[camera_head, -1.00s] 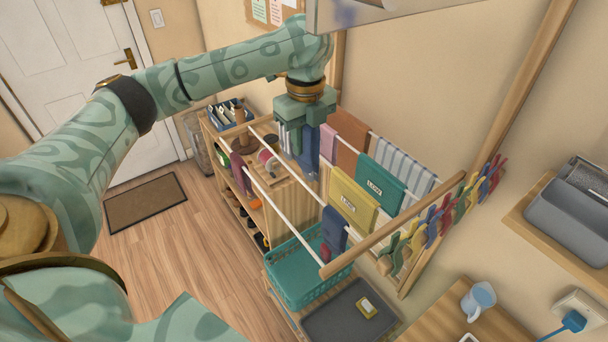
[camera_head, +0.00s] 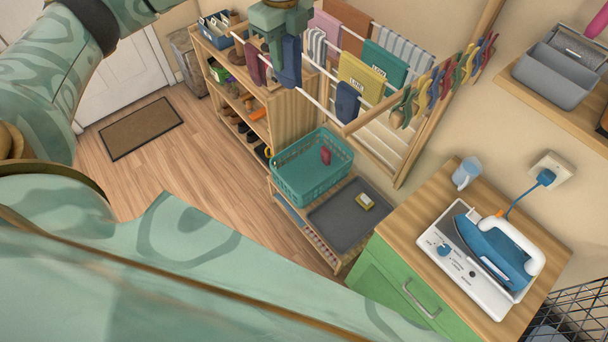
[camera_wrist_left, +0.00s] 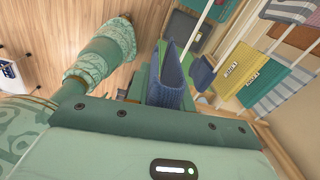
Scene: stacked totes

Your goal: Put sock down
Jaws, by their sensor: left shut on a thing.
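My left gripper (camera_head: 280,22) is at the top of the head view, shut on a dark blue sock (camera_head: 290,62). The sock hangs down from the jaws by the front rod of the wooden drying rack (camera_head: 362,148). I cannot tell whether it touches the rod. In the left wrist view the sock (camera_wrist_left: 170,82) sticks out beyond the gripper. On the front rod hang a maroon sock (camera_head: 252,62) to its left and another blue sock (camera_head: 347,102) to its right. My right gripper is not in view.
Towels, a striped sock (camera_head: 315,46) and a yellow cloth (camera_head: 361,78) hang on the rods behind. A teal basket (camera_head: 300,182) with a red item stands below, beside a grey tray (camera_head: 340,222). A shoe shelf (camera_head: 232,95) is at left. An iron (camera_head: 495,245) stands on the right cabinet.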

